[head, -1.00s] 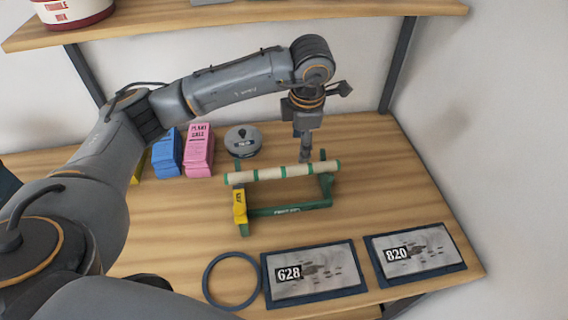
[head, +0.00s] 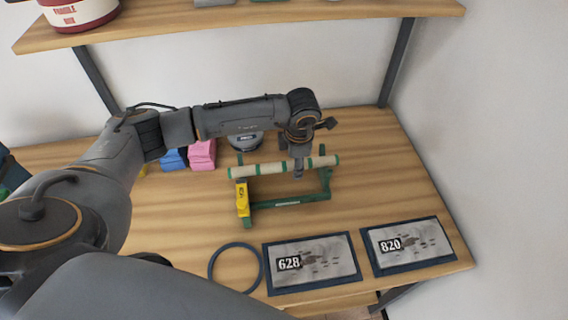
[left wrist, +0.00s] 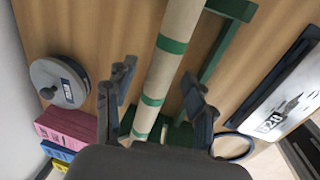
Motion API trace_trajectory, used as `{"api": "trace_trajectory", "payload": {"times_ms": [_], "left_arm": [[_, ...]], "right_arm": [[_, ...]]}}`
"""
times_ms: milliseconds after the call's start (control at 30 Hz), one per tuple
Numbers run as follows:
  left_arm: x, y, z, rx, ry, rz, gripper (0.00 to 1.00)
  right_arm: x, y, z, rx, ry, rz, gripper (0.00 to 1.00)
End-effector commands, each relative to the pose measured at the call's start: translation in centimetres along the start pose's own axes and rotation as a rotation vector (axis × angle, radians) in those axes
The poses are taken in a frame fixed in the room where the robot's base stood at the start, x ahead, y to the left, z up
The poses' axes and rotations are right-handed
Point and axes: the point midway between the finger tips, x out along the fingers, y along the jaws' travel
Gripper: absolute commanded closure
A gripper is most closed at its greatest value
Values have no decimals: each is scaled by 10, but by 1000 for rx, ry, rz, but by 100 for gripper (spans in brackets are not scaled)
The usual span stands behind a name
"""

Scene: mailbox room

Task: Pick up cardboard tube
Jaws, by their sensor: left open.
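The cardboard tube (head: 268,168) is tan with green bands and lies across a green stand (head: 290,201) on the wooden shelf. In the left wrist view the tube (left wrist: 178,58) runs up the middle of the picture, between my two fingers. My left gripper (head: 298,173) points down over the right half of the tube. In the left wrist view my left gripper (left wrist: 157,92) is open, with one finger on each side of the tube and gaps visible. My right gripper is not in view.
A yellow tag (head: 242,196) hangs at the stand's left end. A round grey tin (left wrist: 60,82), pink (head: 202,154) and blue (head: 174,158) boxes stand behind left. A dark ring (head: 236,246) and plaques 628 (head: 325,258) and 820 (head: 415,243) lie in front. An upper shelf (head: 270,18) overhangs.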

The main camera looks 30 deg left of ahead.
Motion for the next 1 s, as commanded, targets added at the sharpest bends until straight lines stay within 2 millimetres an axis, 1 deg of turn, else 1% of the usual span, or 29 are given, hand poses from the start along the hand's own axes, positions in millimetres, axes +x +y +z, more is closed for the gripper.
{"api": "trace_trajectory", "payload": {"times_ms": [67, 100, 167, 200, 267, 300, 333, 600, 767, 867, 967, 1000], "left_arm": [[0, 0, 0, 0, 0, 0, 46], [0, 0, 0, 0, 0, 0, 54], [0, 0, 0, 0, 0, 0, 66], [0, 0, 0, 0, 0, 0, 74], [0, 0, 0, 0, 0, 0, 86], [0, 0, 0, 0, 0, 0, 95], [0, 0, 0, 0, 0, 0, 100], [-1, 0, 0, 0, -1, 0, 100], [-6, 2, 1, 0, -3, 2, 100], [-13, 3, 1, 1, -4, 3, 100], [-28, 6, 1, 0, -6, 6, 100], [-38, 0, -3, 2, -4, 3, 100]], "right_arm": [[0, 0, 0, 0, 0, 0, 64], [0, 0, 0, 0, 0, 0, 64], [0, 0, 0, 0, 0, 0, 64], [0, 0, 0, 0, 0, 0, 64], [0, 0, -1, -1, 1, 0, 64], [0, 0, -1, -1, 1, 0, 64], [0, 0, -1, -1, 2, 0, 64], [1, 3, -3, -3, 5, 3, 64], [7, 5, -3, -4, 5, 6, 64], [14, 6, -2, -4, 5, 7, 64], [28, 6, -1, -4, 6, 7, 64], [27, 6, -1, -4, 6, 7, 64]]}}
